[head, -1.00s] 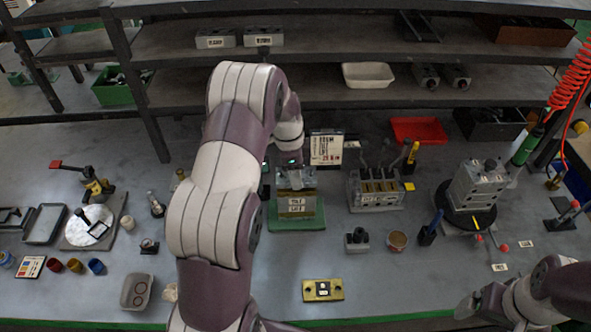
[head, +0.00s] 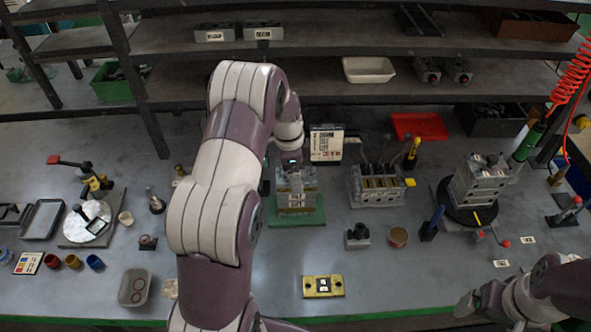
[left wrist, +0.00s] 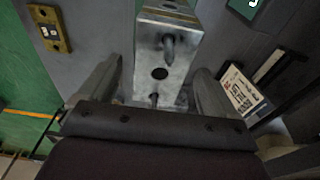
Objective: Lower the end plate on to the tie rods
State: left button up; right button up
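A block stack (head: 297,200) with labels on its front stands on a green base (head: 312,219) at the middle of the bench. I cannot tell whether this top piece is the end plate. My left gripper (left wrist: 158,68) straddles it, with a visible gap beside the left finger; it looks open. My left arm partly hides the gripper in the head view. My right gripper (head: 478,303) is at the bottom right, away from the stack.
A brass-coloured plate (head: 323,287) lies at the bench front. A grey valve block (head: 377,187) stands right of the stack, and another block (head: 480,181) stands on a dark turntable. A label board (head: 326,144) is behind. The bench between stack and brass plate is clear.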

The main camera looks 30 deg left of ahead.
pick_arm(q)
jog(key=r, duration=0.2)
jog(key=r+b, duration=0.1)
jog(key=r, duration=0.3)
jog(key=shift+s+a+b, duration=0.1)
jog(key=shift+a+b, duration=0.2)
jog(key=shift+a, duration=0.1)
notch_tip(320, 180, up, 7)
jog(key=p, duration=0.3)
jog(key=shift+s+a+f, duration=0.2)
jog(key=shift+s+a, duration=0.1)
jog(key=shift+s, duration=0.05)
